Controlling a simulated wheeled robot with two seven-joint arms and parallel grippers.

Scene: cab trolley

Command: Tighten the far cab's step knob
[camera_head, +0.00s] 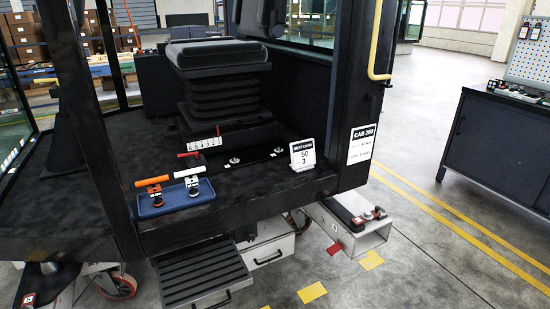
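A dark cab stands in front of me, with a sign reading CAB 203 or similar (362,144) on its right post. Its step (200,274) is a black slatted tread below the door sill, with a thin handle-like bar at its front edge. I cannot make out a knob on the step. I cannot tell whether this is the far cab. Neither of my grippers is in view.
A blue tray (150,210) on the cab floor holds an orange-handled tool (153,186) and a white-handled tool (191,178). A seat (217,55) stands behind. A light beam (355,240) with small red-and-black parts juts out right. Floor right is clear up to a dark cabinet (490,145).

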